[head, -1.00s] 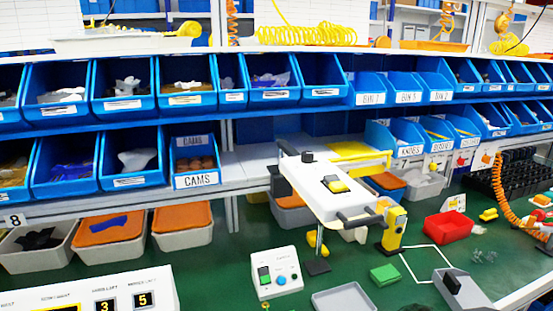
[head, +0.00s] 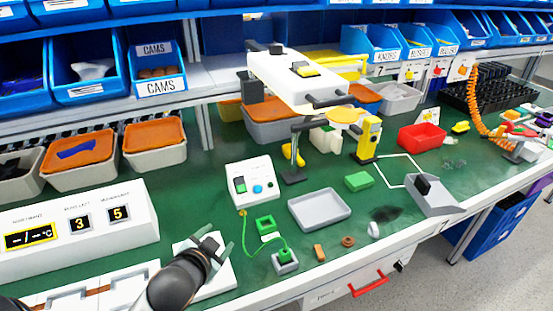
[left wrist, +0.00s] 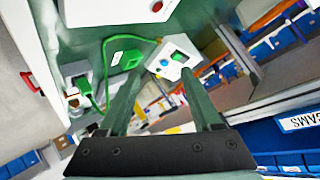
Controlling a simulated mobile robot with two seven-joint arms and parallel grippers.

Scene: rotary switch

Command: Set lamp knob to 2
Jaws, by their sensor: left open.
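No lamp knob can be picked out for certain. A white display box (head: 80,240) at the left shows "3" and "5" on two displays and dashes with °C on a third. My left gripper (head: 221,244) is open, with its green fingers empty, over the bench just right of this box. A white panel (head: 222,282) lies partly hidden under it. A white switch box (head: 250,180), with a green switch and a blue round control, stands beyond the gripper; it also shows in the left wrist view (left wrist: 173,58) beyond the open fingers (left wrist: 165,85). My right gripper is not seen.
A white device on a stand (head: 298,78) rises above the bench. A grey tray (head: 320,210), a green block (head: 358,181) and a green cable (head: 262,236) lie near the middle. A red bin (head: 422,137) stands at right. Blue bins line the back shelf.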

